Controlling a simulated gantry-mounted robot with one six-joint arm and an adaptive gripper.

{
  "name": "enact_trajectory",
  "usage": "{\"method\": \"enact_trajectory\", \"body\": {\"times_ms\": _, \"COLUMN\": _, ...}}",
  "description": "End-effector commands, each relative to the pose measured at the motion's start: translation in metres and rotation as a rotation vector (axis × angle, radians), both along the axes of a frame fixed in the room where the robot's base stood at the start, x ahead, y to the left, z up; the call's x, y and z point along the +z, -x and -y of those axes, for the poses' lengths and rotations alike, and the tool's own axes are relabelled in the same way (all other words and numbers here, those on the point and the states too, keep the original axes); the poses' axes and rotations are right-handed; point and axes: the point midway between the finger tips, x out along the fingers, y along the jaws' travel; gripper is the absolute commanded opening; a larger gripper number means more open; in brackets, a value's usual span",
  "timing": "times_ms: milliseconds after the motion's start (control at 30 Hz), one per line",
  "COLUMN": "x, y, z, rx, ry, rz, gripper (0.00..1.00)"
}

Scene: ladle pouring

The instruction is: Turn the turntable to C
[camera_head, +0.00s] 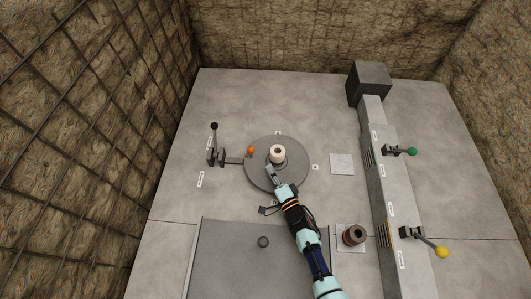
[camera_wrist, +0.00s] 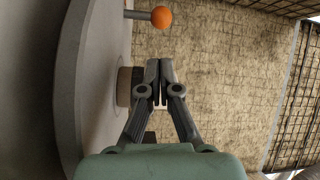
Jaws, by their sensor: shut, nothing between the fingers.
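The turntable (camera_head: 297,165) is a round grey disc in the middle of the floor in the head view; its rim also shows at the left of the wrist view (camera_wrist: 68,120). A cream ladle-like cup (camera_head: 278,154) stands upright near its middle. An orange ball knob (camera_head: 250,150) is at the turntable's left edge; in the wrist view the orange knob (camera_wrist: 161,17) sits on a short rod. My gripper (camera_head: 270,172) is over the turntable, just in front of the cup. In the wrist view my gripper (camera_wrist: 159,80) has its fingers together and empty. Small labels ring the disc, too small to read.
A black-knobbed lever (camera_head: 214,140) stands left of the turntable. A brown cup (camera_head: 354,235) sits on a white square at the lower right. A raised rail along the right carries a green-knobbed lever (camera_head: 406,151) and a yellow-knobbed lever (camera_head: 435,248). An empty pale square (camera_head: 342,164) lies right of the turntable.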

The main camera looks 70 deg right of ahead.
Motion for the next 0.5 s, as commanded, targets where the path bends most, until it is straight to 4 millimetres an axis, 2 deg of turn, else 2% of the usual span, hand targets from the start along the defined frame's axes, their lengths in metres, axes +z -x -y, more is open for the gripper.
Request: {"method": "enact_trajectory", "body": {"times_ms": 500, "x": 0.002, "y": -0.063, "z": 0.059, "rx": -0.002, "ry": 0.002, "rz": 0.000, "gripper": 0.00}}
